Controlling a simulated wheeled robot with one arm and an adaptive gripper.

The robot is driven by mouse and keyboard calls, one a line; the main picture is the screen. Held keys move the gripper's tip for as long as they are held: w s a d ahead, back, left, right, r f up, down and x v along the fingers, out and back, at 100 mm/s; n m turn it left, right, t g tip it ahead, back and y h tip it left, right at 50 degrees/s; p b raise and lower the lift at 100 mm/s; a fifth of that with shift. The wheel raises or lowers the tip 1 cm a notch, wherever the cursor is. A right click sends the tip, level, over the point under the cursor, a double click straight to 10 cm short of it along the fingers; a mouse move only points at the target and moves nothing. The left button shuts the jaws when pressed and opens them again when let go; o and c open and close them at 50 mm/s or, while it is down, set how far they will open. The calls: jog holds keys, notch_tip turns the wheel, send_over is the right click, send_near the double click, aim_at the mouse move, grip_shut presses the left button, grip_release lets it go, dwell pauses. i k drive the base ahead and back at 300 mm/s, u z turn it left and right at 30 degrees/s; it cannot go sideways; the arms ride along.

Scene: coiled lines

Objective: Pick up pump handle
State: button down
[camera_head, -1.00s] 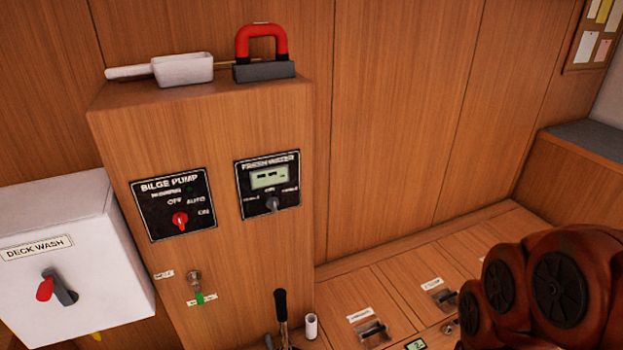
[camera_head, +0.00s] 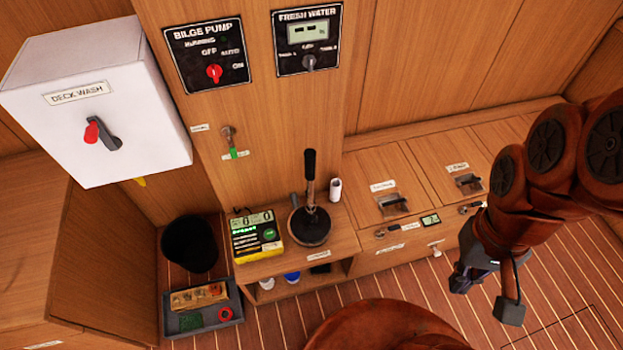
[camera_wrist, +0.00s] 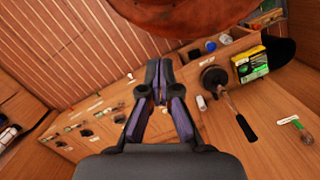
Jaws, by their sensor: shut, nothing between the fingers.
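The pump handle (camera_head: 309,178) stands upright in the head view, a dark grip on a metal shaft rising from a round dark pump base (camera_head: 310,226) on the low wooden shelf. In the wrist view the handle (camera_wrist: 243,125) and its base (camera_wrist: 214,77) show at the right, apart from the fingers. My gripper (camera_head: 457,288) hangs at the right of the head view, well right of the handle and over the striped floor. In the wrist view my gripper (camera_wrist: 158,98) has its fingers together and empty.
A yellow-and-black device (camera_head: 258,246) sits left of the pump base and a white cylinder (camera_head: 335,189) stands behind it. The deck wash box (camera_head: 150,120) juts out at upper left. A bin (camera_head: 188,245) and a tray (camera_head: 172,325) lie at lower left. Drawers and latches line the right.

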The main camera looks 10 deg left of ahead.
aim_at(310, 154)
jog(key=z, duration=0.2)
jog(key=k, duration=1.2)
jog(key=u, duration=1.25)
jog(key=i, duration=1)
